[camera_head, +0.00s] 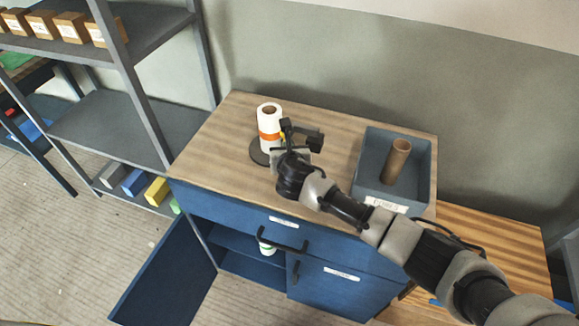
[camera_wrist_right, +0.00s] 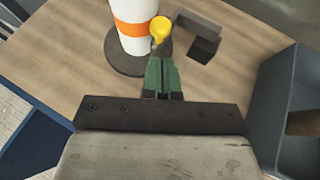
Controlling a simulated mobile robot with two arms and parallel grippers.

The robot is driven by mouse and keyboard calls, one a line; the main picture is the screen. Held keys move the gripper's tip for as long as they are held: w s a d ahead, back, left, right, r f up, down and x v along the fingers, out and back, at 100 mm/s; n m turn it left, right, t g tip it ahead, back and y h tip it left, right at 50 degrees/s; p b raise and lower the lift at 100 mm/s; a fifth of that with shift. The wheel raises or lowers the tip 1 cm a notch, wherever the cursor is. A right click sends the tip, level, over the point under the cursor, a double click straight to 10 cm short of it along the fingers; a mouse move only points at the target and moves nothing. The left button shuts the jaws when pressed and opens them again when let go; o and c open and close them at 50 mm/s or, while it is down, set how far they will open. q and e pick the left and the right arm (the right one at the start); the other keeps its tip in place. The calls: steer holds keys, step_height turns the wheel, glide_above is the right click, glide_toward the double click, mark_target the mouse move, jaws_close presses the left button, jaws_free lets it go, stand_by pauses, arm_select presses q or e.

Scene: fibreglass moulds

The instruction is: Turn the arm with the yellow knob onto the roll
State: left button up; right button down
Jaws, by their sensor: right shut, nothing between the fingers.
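The roll (camera_head: 268,119) is white with an orange band and stands upright on a dark round base (camera_head: 258,153); it also shows in the right wrist view (camera_wrist_right: 133,12). The yellow knob (camera_wrist_right: 160,26) is in front of the orange band in the right wrist view, at the roll's right side. Only a speck of yellow shows beside my gripper in the head view. My right gripper (camera_wrist_right: 162,62) is shut and empty, its green fingertips just below the knob; I cannot tell whether they touch. The knob's arm is mostly hidden. My left gripper is not in view.
A dark angular block (camera_wrist_right: 205,42) is right of the knob. A grey-blue bin (camera_head: 366,160) holding a brown tube (camera_head: 397,160) stands on the right of the wooden worktop (camera_head: 222,135). A blue cabinet door (camera_head: 170,275) hangs open below. Shelves (camera_head: 120,120) stand left.

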steer(key=b+v, duration=0.1)
steer(key=v, duration=0.8)
steer(key=s+d+f+m+g, duration=0.3)
steer(key=s+d+m, duration=0.4)
steer(key=s+m, duration=0.4)
steer(key=s+d+f+m+g+h, duration=0.1)
steer(key=s+d+f+m+g, duration=0.15)
steer(key=s+d+m, duration=0.75)
steer(key=s+d+f+m+g, duration=0.2)
steer(key=s+d+m+g, duration=0.2)
steer(key=s+m, duration=0.7)
step_height(320, 180, down, 31)
steer(key=w+m+g+b, duration=0.1)
steer(key=m+b, duration=0.2)
steer(key=b, duration=0.1)
arm_select(q)
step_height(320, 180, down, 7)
steer(key=b, duration=0.2)
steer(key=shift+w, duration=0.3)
arm_select(e)
steer(key=s+d+f+g, duration=0.1)
steer(key=s+d+f, duration=0.2)
steer(key=s+f, duration=1.2)
step_height(320, 180, down, 2)
steer(key=shift+d+h, duration=0.2)
steer(key=shift+h, duration=0.1)
